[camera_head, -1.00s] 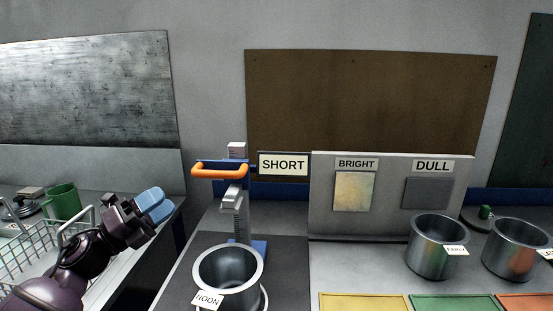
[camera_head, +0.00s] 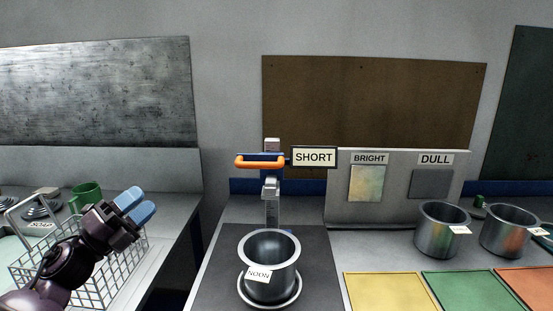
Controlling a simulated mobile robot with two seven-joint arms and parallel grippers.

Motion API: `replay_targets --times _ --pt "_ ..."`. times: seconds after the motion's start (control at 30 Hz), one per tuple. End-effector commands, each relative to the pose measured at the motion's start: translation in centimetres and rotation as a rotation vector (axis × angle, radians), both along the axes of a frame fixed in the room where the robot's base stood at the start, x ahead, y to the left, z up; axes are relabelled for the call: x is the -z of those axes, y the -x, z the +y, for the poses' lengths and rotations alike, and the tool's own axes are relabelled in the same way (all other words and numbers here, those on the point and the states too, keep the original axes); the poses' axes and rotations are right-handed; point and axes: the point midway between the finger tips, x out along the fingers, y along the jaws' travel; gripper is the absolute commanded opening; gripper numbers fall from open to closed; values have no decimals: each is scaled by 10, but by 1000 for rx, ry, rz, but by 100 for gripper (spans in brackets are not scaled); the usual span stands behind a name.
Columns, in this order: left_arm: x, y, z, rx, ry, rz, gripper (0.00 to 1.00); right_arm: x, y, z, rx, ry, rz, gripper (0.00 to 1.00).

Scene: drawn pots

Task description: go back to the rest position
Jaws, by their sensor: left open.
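My left gripper (camera_head: 135,206) is in the left part of the head view, with its blue fingertips pointing up and right. It is open, with a narrow gap between the fingers and nothing between them. It is in front of the wire basket (camera_head: 118,272) on the left counter, well apart from the steel pot (camera_head: 269,268) labelled NOON. That pot stands upright on a dark mat (camera_head: 213,283) in the middle. My right gripper is not in view.
A stand with an orange handle (camera_head: 260,161) and a SHORT sign (camera_head: 314,157) rises behind the pot. Two steel pots, one here (camera_head: 440,232), stand at right behind yellow (camera_head: 388,293), green (camera_head: 462,290) and orange mats. A green mug (camera_head: 88,193) is at left. A gap separates the counters.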

Motion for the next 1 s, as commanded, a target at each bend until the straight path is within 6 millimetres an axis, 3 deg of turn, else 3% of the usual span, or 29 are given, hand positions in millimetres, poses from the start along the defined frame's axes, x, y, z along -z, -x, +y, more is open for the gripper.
replay_targets --times 0.13,0.23,0.33,0.47,0.67,0.8,1.0 --pt "-6 -9 10 -45 185 97 44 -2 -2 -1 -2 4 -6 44" --pt "9 -12 17 -74 336 202 44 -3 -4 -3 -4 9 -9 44" --pt "43 -9 24 -115 505 346 44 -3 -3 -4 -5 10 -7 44" --pt "108 6 30 -178 727 567 44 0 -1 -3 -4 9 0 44" --pt "216 55 28 -288 1017 894 44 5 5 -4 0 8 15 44" --pt "284 106 19 -370 1184 1091 44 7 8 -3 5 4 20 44" --pt "356 186 3 -468 1360 1282 44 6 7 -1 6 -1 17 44"
